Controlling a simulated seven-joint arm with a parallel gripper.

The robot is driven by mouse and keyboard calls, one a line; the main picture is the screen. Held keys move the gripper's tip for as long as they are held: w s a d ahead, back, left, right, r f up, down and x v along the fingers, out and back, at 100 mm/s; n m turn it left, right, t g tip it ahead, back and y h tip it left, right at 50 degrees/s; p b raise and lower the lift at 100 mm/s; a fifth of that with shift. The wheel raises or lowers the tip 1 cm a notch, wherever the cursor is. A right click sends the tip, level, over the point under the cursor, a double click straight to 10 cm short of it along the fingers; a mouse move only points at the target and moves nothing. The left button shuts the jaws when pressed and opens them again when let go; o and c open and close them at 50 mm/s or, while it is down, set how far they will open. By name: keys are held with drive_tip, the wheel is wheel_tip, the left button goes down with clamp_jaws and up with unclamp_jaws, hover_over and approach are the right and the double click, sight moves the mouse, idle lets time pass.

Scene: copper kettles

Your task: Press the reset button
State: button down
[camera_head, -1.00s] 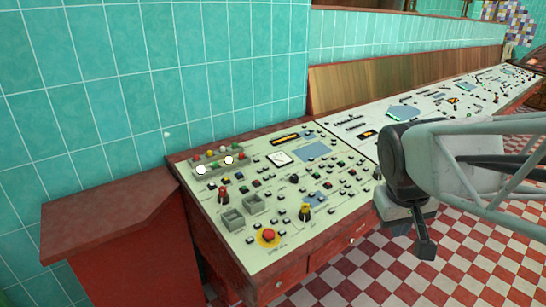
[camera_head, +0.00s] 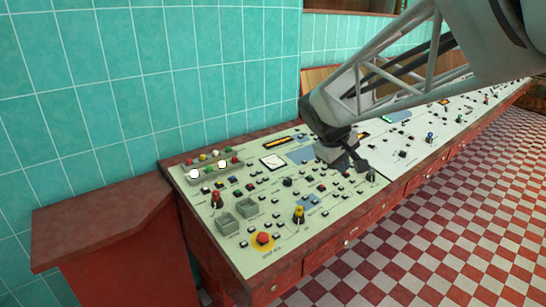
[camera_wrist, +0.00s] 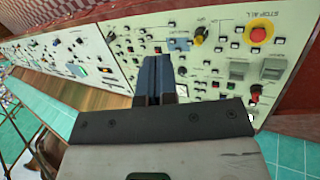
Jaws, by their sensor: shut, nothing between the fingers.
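The near control panel (camera_head: 270,215) is pale green and carries many small buttons, knobs and switches. A large red mushroom button on a yellow disc (camera_head: 263,239) sits at its front corner; the wrist view shows it (camera_wrist: 258,35) with lettering like "STOP ALL". I cannot tell which button is the reset button, as the labels are too small to read. My gripper (camera_head: 368,172) is shut and empty, above the right part of this panel. Its dark fingers (camera_wrist: 156,76) lie together in the wrist view and hide part of the panel.
A yellow knob (camera_head: 299,214) and a red knob (camera_head: 216,198) stand up from the panel. Two grey boxes (camera_head: 246,207) and a row of coloured lamps (camera_head: 212,165) are at its left. A red cabinet (camera_head: 105,225) stands left; tiled wall (camera_head: 200,70) is behind.

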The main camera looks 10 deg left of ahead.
drive_tip(key=w+a+f+n+t, duration=0.1)
drive_tip(key=w+a+f+n, duration=0.15)
drive_tip(key=w+a, duration=0.6)
drive_tip(key=n+t+h, duration=0.1)
drive_tip(key=n+t, duration=0.3)
drive_tip(key=n, duration=0.4)
hover_over(233, 179)
drive_tip(key=s+d, duration=0.2)
wheel_tip(233, 179, down, 12)
drive_tip(key=shift+w+a+f, duration=0.15)
drive_tip(key=shift+w, duration=0.1)
drive_tip(key=shift+f, duration=0.15)
drive_tip(key=shift+w+a+f, duration=0.2)
drive_tip(key=shift+f, duration=1.2)
drive_tip(key=shift+w+a+f, duration=0.2)
drive_tip(key=shift+w+f, duration=0.05)
drive_tip(key=shift+f, duration=1.15)
drive_tip(key=shift+w+a+f, duration=0.2)
drive_tip(key=shift+f, duration=1.2)
